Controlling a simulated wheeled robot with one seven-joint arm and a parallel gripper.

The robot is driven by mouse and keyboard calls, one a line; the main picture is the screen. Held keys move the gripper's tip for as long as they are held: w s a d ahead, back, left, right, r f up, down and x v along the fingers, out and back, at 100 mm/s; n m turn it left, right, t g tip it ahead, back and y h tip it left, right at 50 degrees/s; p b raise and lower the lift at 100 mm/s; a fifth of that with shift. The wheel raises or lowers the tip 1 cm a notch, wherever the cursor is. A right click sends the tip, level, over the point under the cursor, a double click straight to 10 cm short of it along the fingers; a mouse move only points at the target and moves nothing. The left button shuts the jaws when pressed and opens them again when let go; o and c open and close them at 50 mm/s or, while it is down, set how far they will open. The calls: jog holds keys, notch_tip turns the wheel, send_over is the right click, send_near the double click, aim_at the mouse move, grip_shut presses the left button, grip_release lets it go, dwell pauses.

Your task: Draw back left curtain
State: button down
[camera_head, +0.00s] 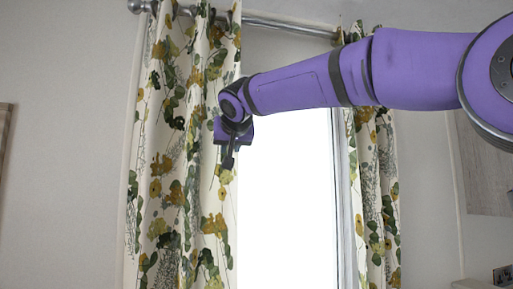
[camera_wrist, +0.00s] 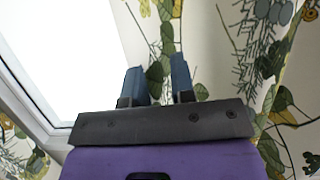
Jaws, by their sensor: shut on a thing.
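The left curtain (camera_head: 165,170) is white with yellow, orange and green flowers. It hangs from the rod at the left of the window and is bunched in folds. My gripper (camera_head: 228,160) is at its right edge, at about upper-middle height, in the head view. In the wrist view my gripper (camera_wrist: 155,82) has its two blue fingers on the curtain cloth (camera_wrist: 235,60), and it is shut on a fold of it. The fold between the fingertips is partly hidden by the fingers.
A metal rod (camera_head: 290,26) runs above the bright window (camera_head: 285,190). A right curtain (camera_head: 376,200) with the same pattern hangs at the window's right side. My arm crosses in front of the window top. Bare wall (camera_head: 65,150) lies to the left.

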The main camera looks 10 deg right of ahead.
jog(key=a, duration=0.6)
jog(key=c, duration=1)
grip_release()
jog(key=shift+o, duration=0.2)
jog(key=v, duration=1.1)
jog(key=shift+w, duration=0.1)
